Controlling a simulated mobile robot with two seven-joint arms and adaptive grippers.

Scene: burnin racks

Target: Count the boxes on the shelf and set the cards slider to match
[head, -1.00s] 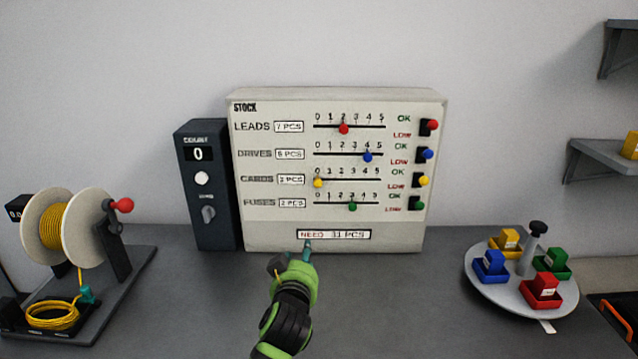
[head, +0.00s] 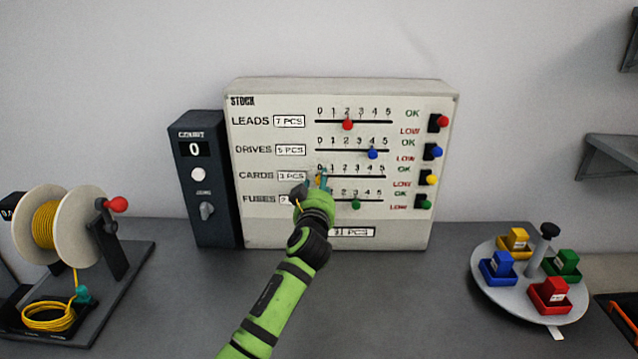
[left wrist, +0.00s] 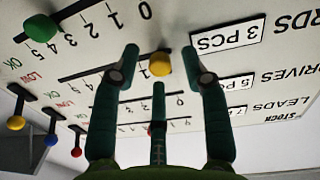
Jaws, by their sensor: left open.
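The grey stock panel (head: 340,88) stands at the back of the bench, with rows for leads, drives, cards and fuses. My left gripper (head: 321,182) is in front of the left end of the cards row, partly hiding it. In the left wrist view its open fingers (left wrist: 159,75) are around the yellow cards knob (left wrist: 160,64), with visible gaps at the sides. The knob is at the left, zero end of its track. The cards label (left wrist: 228,36) reads 3 PCS. A grey wall shelf (head: 612,158) is cut by the right edge; no box shows on it.
A dark count unit (head: 209,220) showing 0 stands left of the panel. A cable reel (head: 85,228) is at the left. A round carousel (head: 510,300) with coloured boxes is at the right. The front middle of the bench (head: 410,310) is clear apart from my arm.

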